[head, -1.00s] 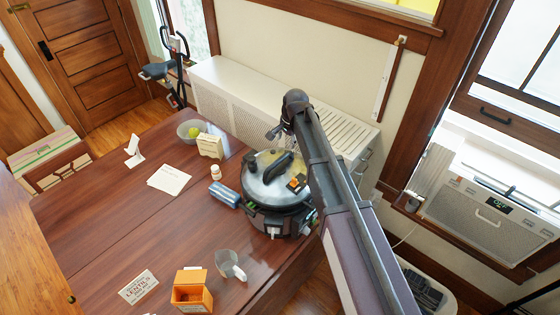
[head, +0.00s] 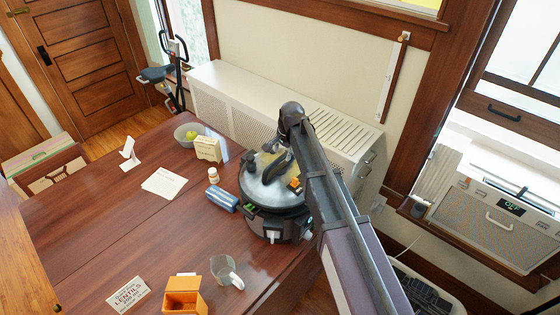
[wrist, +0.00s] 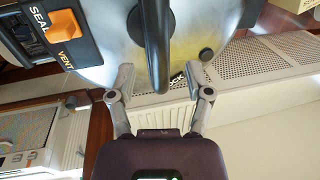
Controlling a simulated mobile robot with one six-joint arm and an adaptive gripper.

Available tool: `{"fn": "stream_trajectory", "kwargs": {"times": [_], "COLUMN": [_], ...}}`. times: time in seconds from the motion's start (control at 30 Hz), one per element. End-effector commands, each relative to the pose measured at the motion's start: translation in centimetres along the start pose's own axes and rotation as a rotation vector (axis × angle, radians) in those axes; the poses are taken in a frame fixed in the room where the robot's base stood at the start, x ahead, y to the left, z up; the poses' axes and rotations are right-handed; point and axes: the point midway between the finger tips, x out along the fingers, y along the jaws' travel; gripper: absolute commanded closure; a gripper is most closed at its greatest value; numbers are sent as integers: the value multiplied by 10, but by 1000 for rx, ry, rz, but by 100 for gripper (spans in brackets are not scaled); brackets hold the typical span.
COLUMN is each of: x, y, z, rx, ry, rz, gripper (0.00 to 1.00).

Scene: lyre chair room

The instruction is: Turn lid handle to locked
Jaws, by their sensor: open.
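The pressure cooker (head: 285,229) stands on the wooden table near its right edge, with a shiny metal lid (head: 262,190) on it. In the wrist view the lid (wrist: 105,45) fills the top, and its black lid handle (wrist: 157,40) runs down the middle. My gripper (wrist: 163,76) is open, with one finger on each side of the handle's near end. I cannot tell whether either finger touches it. An orange SEAL/VENT switch (wrist: 60,24) sits on the lid's left. In the head view my arm hides part of the cooker.
A clear measuring cup (head: 226,271) and an orange box (head: 184,296) are nearer the front. A white radiator cover (head: 240,98) stands behind. The table's left middle is mostly clear.

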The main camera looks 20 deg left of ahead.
Motion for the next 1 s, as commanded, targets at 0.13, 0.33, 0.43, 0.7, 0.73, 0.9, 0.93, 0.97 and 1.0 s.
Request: {"fn": "stream_trajectory", "kwargs": {"times": [0.13,0.33,0.43,0.7,0.73,0.9,0.93,0.97,1.0], "x": [14,22,24,24,24,24,24,24,24], "y": [0,0,0,0,0,0,0,0,0], "z": [0,0,0,0,0,0,0,0,0], "rx": [0,0,0,0,0,0,0,0,0], "ry": [0,0,0,0,0,0,0,0,0], "rz": [0,0,0,0,0,0,0,0,0], "gripper": [35,35,35,35,35,68,76,85,97]}}
